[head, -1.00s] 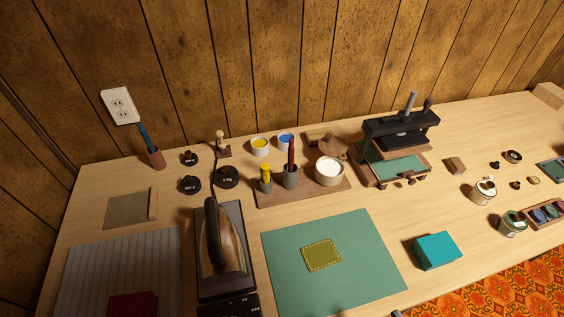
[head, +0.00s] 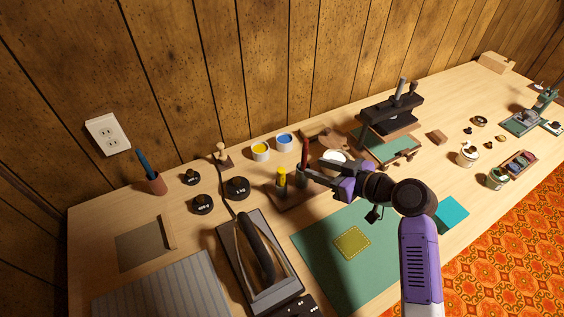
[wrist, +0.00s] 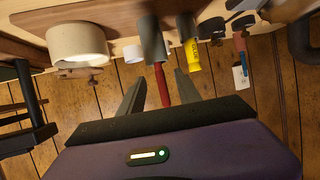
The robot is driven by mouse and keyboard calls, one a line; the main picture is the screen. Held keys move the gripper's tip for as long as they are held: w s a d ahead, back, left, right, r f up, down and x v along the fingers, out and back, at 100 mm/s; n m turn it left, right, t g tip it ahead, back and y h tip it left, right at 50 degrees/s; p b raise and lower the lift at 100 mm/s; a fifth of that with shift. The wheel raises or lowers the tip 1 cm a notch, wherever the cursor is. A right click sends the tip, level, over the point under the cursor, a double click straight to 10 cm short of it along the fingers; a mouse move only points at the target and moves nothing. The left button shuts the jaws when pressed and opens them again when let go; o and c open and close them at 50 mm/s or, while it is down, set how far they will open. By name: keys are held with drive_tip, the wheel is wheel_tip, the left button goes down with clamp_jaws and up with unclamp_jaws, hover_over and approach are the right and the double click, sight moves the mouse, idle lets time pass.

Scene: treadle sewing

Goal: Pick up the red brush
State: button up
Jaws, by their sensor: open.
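The red brush (head: 305,153) stands upright in a dark grey cup (head: 302,176) on a wooden tray (head: 287,204). My gripper (head: 311,175) reaches in from the right, open, with its fingertips close by the cup and brush. In the wrist view, the scene appears upside down. There the red brush (wrist: 161,87) sticks out of the grey cup (wrist: 152,40) and shows between my two open fingers (wrist: 159,84). I cannot tell whether the brush is fully between them in depth. Nothing is gripped.
A cream pot (head: 334,157) stands to the right, partly hidden by my gripper. A black press (head: 390,115) is farther right, and an iron (head: 257,250) lies in front on the left.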

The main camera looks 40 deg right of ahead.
sight(304, 163)
drive_tip(key=x, duration=0.2)
drive_tip(key=r+p+x, duration=0.1)
drive_tip(key=x, duration=0.5)
drive_tip(key=shift+w+r, duration=0.3)
drive_tip(key=shift+w, duration=0.2)
clamp_jaws()
